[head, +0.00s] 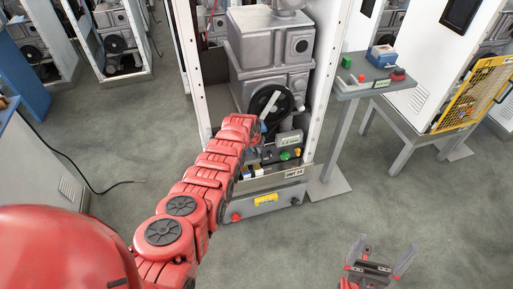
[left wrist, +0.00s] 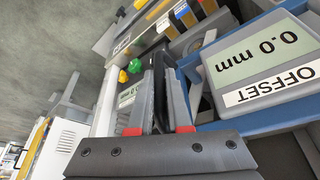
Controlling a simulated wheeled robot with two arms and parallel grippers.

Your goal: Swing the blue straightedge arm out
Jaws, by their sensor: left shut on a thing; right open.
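The blue straightedge arm (left wrist: 228,124) shows in the left wrist view as a blue bar beside and behind my fingers, under a grey box with an OFFSET 0.0 mm display (left wrist: 262,55). My left gripper (left wrist: 160,78) is shut on a part of it; the fingers hide most of the contact. In the head view my left arm reaches to the front of the machine, just below the black wheel (head: 271,100), and hides most of the blue arm. My right gripper (head: 383,257) is open and empty over the floor at the lower right.
The machine's white cabinet (head: 332,70) has posts on both sides of the work. A green and a yellow knob (left wrist: 129,70) sit close to my left fingers. A side table (head: 350,92) with small boxes stands to the right. The floor in front is clear.

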